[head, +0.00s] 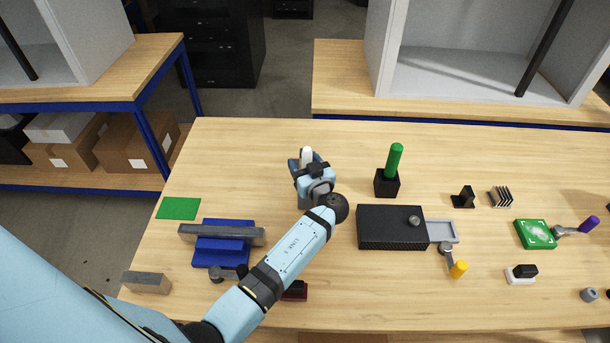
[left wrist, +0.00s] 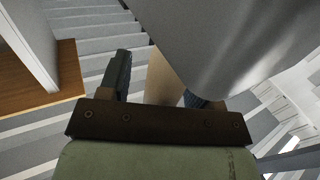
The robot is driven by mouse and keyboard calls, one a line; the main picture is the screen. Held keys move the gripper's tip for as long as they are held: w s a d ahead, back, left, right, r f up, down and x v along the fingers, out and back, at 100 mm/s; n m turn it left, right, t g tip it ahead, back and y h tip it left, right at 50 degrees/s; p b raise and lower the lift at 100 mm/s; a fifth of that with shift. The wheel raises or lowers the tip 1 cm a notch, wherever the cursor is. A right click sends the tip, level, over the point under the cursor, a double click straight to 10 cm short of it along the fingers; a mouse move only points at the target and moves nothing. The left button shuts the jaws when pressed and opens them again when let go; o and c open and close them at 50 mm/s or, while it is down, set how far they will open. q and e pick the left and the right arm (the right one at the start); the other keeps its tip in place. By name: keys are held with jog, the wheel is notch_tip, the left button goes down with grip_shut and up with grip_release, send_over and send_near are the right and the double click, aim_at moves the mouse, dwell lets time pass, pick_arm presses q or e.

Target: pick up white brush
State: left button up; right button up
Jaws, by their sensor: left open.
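A white rounded piece (head: 307,154), likely the top of the white brush, shows at the far end of my left gripper (head: 305,164). My gripper and wrist hide the rest of it and what it stands in. The gripper is open, over the back middle of the table. In the left wrist view, one dark finger of the gripper (left wrist: 158,85) shows at left, the other partly at right. A large smooth pale grey shape (left wrist: 245,45) fills the upper right, close to the camera and partly covering the right finger. I cannot tell whether the fingers touch the white piece.
A green handle (head: 395,160) stands upright in a black block (head: 387,184) to the right. A black box (head: 390,228) lies nearer. A blue fixture with a grey bar (head: 222,232) is at left, beside a green plate (head: 178,208). The table's back left is clear.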

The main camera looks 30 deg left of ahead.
pick_arm(q)
jog(key=shift+s+d, duration=0.1)
jog(key=shift+c, duration=0.2)
pick_arm(e)
jog(key=shift+s+d, duration=0.1)
jog(key=shift+d, duration=0.05)
pick_arm(q)
jog(key=c, duration=1)
pick_arm(e)
jog(key=shift+f, duration=0.1)
pick_arm(q)
jog(key=shift+r, duration=0.1)
